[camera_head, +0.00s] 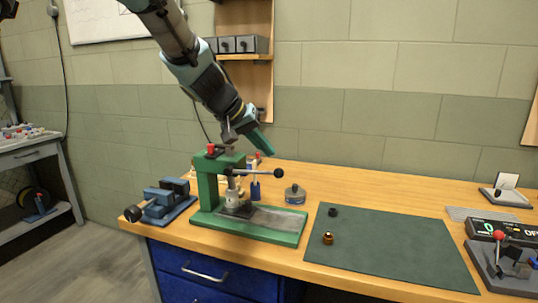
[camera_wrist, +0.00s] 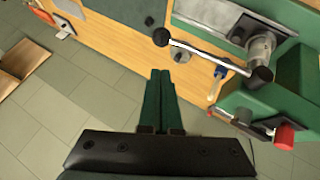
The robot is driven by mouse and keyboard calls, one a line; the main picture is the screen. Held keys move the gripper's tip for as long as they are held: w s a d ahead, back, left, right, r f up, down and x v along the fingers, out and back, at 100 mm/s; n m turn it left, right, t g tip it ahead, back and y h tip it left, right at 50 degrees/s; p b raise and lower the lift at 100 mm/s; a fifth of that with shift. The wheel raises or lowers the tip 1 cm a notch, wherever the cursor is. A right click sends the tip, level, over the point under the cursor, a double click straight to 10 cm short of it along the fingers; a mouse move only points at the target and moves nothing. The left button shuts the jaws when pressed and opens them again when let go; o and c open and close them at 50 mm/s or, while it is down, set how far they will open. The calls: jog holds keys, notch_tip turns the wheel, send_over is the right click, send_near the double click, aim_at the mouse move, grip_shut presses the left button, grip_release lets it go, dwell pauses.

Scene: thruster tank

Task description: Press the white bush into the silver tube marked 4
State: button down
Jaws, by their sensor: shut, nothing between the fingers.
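My gripper (camera_head: 262,147) is shut and empty, held in the air above the green arbor press (camera_head: 207,185). In the wrist view its two green fingers (camera_wrist: 160,76) lie together, pointing towards the bench, beside the press lever (camera_wrist: 208,56). The lever has black ball ends and reaches out from the press. No number is readable, and I cannot make out the white bush.
A green mat (camera_head: 400,250) holds a brass piece (camera_head: 327,238) and a small dark piece (camera_head: 333,211). A blue vise (camera_head: 160,204) is at the left, and a digital readout (camera_head: 497,228) at the right.

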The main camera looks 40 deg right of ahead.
jog(key=shift+s+f, duration=0.4)
jog(key=shift+f, duration=0.25)
jog(key=shift+s+f, duration=0.4)
jog(key=shift+f, duration=0.2)
jog(key=shift+s+f+b, duration=0.3)
jog(key=shift+f+b, duration=0.4)
jog(key=shift+b, duration=0.2)
jog(key=shift+s, duration=0.1)
jog(key=w+a+r, duration=0.2)
jog(key=a+r, duration=0.4)
jog(key=r, duration=0.5)
jog(key=shift+a+r, duration=0.3)
jog(key=shift+r, duration=0.1)
